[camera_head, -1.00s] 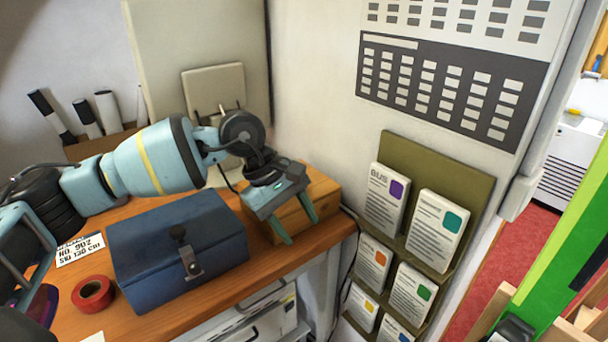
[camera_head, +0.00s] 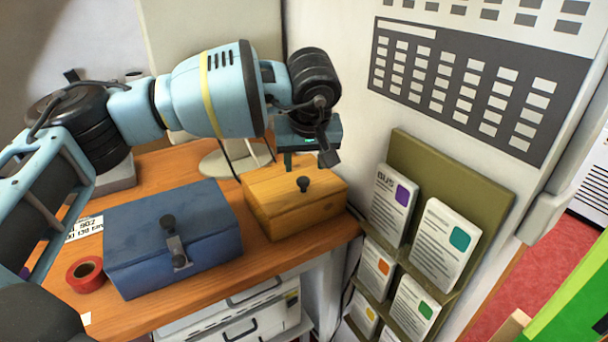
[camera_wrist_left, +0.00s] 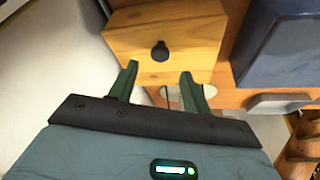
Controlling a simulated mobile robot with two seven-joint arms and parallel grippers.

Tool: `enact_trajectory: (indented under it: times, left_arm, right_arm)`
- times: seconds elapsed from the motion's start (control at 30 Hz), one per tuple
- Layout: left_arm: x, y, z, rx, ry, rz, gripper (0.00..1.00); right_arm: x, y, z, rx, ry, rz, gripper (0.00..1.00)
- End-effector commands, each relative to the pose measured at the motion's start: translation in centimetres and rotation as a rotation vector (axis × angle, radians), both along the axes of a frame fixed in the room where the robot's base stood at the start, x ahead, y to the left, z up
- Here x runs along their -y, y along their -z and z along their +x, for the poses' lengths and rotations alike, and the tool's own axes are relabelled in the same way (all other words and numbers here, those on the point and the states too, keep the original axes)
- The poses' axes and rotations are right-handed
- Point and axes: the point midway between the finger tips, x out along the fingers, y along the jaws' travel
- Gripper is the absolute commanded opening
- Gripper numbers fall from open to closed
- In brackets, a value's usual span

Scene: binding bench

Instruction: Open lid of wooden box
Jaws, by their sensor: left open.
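The wooden box (camera_head: 290,213) stands on the bench with its lid shut. A dark round knob (camera_head: 303,184) sits on the lid's top. The box (camera_wrist_left: 190,33) and its knob (camera_wrist_left: 160,51) also show in the left wrist view. My left gripper (camera_head: 307,160) is open and empty, with its green fingers at the box's far side. In the left wrist view the two fingertips (camera_wrist_left: 158,73) are spread by the box's edge, with the knob beyond them. I cannot tell whether they touch the wood. My right gripper is not in view.
A blue metal box (camera_head: 185,245) with a latch stands left of the wooden box. A roll of red tape (camera_head: 86,275) lies at the bench's left. A rack of cards (camera_head: 440,225) hangs on the wall to the right. A white lamp base stands behind.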

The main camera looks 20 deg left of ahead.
Motion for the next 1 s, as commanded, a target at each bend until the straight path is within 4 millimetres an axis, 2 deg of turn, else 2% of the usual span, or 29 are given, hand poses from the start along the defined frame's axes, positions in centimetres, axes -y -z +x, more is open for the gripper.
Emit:
enact_trajectory:
  times: [0.1,0.3,0.5,0.73,0.77,1.0]
  left_arm:
    - [-0.4,1.9,0.6,-0.003,-0.002,0.001,0.48]
    - [-0.9,4.2,1.4,-0.002,-0.002,0.0,0.48]
    - [-1.1,5.2,1.8,-0.001,0.0,0.0,0.48]
    - [-1.1,5.3,1.8,-0.001,-0.001,-0.001,0.48]
    - [-1.1,5.3,1.8,-0.001,-0.001,-0.001,0.47]
    - [-1.1,5.2,1.8,-0.001,-0.001,-0.001,0.16]
  right_arm:
    - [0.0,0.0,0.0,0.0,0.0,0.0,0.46]
    - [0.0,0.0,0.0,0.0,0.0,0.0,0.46]
    - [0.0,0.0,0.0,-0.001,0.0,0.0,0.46]
    - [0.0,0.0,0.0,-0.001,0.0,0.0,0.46]
    - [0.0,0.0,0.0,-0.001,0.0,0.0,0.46]
    - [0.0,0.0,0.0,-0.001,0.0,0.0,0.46]
